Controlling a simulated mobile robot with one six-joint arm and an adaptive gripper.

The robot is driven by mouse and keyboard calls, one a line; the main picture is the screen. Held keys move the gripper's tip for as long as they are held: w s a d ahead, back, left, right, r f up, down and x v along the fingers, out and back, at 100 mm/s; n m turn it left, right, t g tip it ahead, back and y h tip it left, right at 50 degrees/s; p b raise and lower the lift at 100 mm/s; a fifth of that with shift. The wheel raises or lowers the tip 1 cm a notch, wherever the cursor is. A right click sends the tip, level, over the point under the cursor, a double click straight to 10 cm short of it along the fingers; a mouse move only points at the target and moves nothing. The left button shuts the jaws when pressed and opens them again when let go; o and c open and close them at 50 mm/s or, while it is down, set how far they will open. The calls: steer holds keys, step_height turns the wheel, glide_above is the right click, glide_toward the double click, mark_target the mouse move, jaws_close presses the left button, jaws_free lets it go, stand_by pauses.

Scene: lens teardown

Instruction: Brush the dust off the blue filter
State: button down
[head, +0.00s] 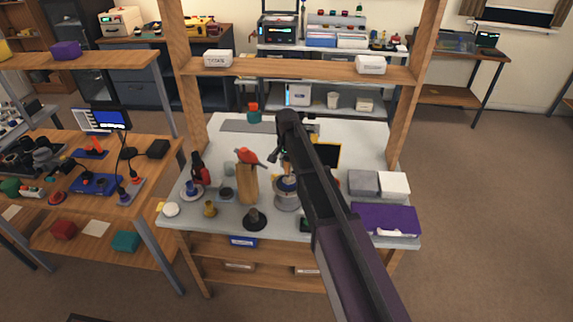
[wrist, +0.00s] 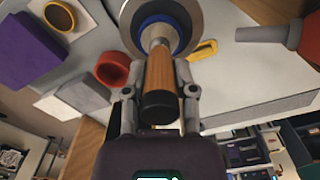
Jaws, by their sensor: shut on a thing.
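My gripper (wrist: 160,92) is shut on a brush (wrist: 159,72) with a wooden handle and a black end. The brush's far end points at the blue filter (wrist: 151,22), a blue ring in a round silver holder. Whether the bristles touch the filter I cannot tell, as the brush covers its middle. In the head view the blue filter (head: 286,184) sits on its silver stand (head: 286,201) on the white table, with my gripper (head: 284,160) just above it, partly hidden by my dark arm.
Grey (head: 362,184) and white (head: 394,184) boxes and a purple case (head: 385,217) fill the right. A shelf board (head: 300,69) crosses behind.

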steer(key=shift+s+d, duration=0.1)
steer(key=shift+d, duration=0.35)
steer(key=shift+w+d, duration=0.3)
steer(key=shift+d, duration=0.15)
steer(key=shift+w, duration=0.1)
steer(key=shift+w+d, duration=0.1)
steer(key=shift+w, duration=0.3)
stand_by(0.4)
steer(key=shift+w+a, duration=0.3)
steer(key=shift+w, duration=0.1)
